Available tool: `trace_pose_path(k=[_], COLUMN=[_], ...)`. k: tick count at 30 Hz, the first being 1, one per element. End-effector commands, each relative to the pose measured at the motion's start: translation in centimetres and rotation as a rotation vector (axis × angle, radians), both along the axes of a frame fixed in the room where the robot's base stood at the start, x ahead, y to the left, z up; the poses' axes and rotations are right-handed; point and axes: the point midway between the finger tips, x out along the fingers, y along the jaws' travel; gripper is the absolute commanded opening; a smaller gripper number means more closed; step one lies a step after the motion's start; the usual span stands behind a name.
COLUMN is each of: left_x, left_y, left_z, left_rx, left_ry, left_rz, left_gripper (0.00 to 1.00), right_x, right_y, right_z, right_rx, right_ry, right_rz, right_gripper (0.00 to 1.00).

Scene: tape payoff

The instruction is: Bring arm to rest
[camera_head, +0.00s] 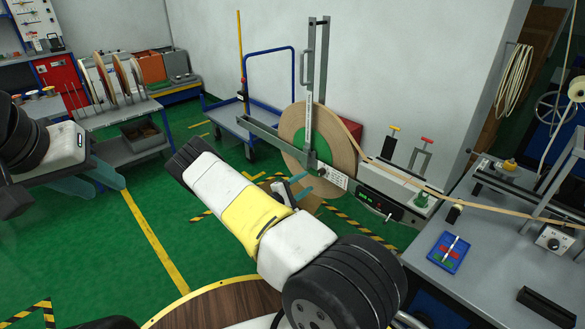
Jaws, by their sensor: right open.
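My right arm fills the middle of the head view, with a yellow band on its white link and a dark end raised toward the upper left. My right gripper (293,188) shows only its teal fingers past the arm, in front of the lower part of the tape roll (338,150); the fingers are apart with nothing seen between them.
The roll's payoff stand (311,90) has a tall upright post. A blue trolley (228,112) stands behind. Green floor (95,235) is open at left.

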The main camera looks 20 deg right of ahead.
Motion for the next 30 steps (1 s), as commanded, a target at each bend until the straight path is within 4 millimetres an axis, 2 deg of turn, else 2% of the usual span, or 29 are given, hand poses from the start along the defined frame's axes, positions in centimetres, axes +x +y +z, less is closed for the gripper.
trace_pose_path(k=[14, 17, 23, 30], left_x=[0.0, 0.0, 0.0, 0.0], left_y=[0.0, 0.0, 0.0, 0.0], left_z=[0.0, 0.0, 0.0, 0.0], left_rx=[0.0, 0.0, 0.0, 0.0], left_ry=[0.0, 0.0, 0.0, 0.0], left_rz=[0.0, 0.0, 0.0, 0.0], left_gripper=[0.36, 0.36, 0.36, 0.36], right_x=[-0.1, -0.3, -2.8, -7.9], right_y=[0.2, 0.0, -1.1, -0.5], right_z=[0.0, 0.8, 5.3, 11.1], right_rx=[0.001, 0.018, 0.165, 0.464], right_ry=[-0.001, -0.01, -0.052, -0.092], right_rz=[-0.001, -0.029, -0.218, -0.473], right_gripper=[0.47, 0.47, 0.47, 0.47])
